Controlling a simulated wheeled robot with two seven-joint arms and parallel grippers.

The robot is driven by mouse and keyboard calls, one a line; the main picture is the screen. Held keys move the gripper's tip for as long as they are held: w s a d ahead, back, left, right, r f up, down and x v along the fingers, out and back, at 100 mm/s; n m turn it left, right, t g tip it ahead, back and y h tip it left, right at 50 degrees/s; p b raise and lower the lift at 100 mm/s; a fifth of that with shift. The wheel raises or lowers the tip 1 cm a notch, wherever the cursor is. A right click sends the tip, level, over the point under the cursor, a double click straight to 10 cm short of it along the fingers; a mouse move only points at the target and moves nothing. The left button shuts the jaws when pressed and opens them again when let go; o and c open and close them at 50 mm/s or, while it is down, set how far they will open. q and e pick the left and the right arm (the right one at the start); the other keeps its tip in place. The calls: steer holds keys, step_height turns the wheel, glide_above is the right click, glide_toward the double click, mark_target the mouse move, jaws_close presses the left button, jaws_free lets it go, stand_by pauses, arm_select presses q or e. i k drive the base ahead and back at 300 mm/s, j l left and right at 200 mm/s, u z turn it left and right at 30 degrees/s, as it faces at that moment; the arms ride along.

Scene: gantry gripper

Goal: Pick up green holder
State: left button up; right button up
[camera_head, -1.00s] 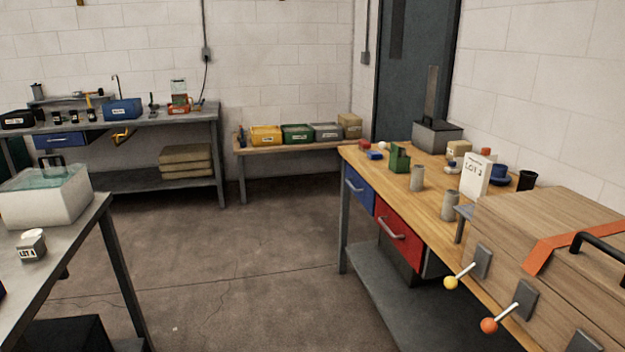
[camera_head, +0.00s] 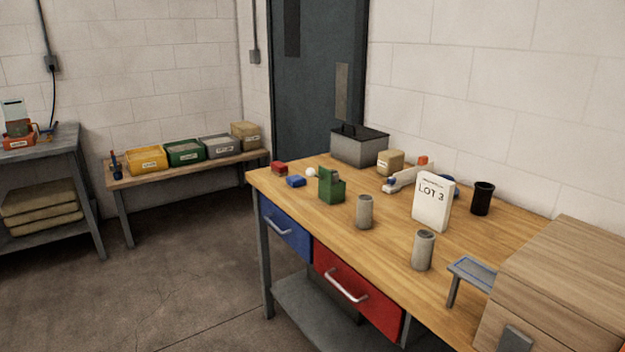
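The green holder (camera_head: 331,187) stands upright on the wooden workbench (camera_head: 300,217), near its front edge and toward the far left end. It has a taller back part and a lower box-like front part. Nothing touches it that I can see. Neither of my grippers shows in the head view, so I cannot see whether they are open or shut.
Two grey cylinders (camera_head: 365,212) (camera_head: 423,250) stand right of the holder. A LOT 3 sign (camera_head: 431,205) and wooden box (camera_head: 560,280) are farther right. Floor left is clear.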

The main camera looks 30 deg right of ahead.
mark_target(329, 193)
steer(key=i+z, duration=0.3)
steer(key=i+j+z, duration=0.3)
steer(key=i, duration=0.15)
steer(key=i+j+z, duration=0.2)
steer(key=i+z, duration=0.15)
steer(key=i+j+z, duration=0.3)
steer(key=z, duration=0.2)
steer(key=i+j+z, duration=0.25)
steer(key=j+z, duration=0.25)
steer(key=i+j+z, duration=0.2)
steer(key=j+z, duration=0.65)
steer(key=i+j, duration=0.05)
steer(key=j, duration=0.05)
